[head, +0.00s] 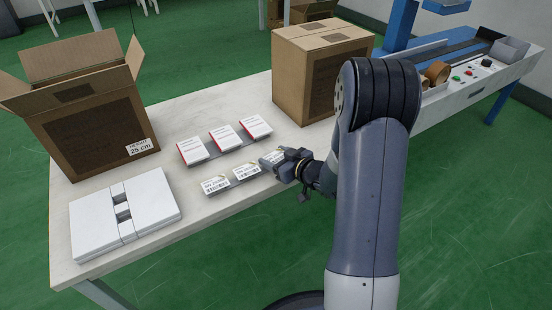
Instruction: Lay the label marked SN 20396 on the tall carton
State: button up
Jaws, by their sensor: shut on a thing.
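Several small white labels with barcodes lie in a row near the table's front edge; the left label (215,185) and middle label (246,172) are in full view. My gripper (279,162) is at the right end of the row, shut on the right label (270,157), which it partly hides. The print is too small to read, so I cannot tell which label is SN 20396. An open brown carton (85,135) at the left bears a tag reading "HEIGHT 25 cm". A closed brown carton (300,85) stands at the back right; I see no height tag on it.
Several white boxes with red edges (224,138) lie behind the labels. A flat white folded piece (95,225) lies at the front left. A conveyor (445,52) with tape rolls (437,72) and buttons is at the far right. Bare table lies between the open carton and the boxes.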

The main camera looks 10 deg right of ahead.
jog(key=shift+f, duration=0.25)
jog(key=o, duration=0.9)
jog(key=shift+r, duration=0.1)
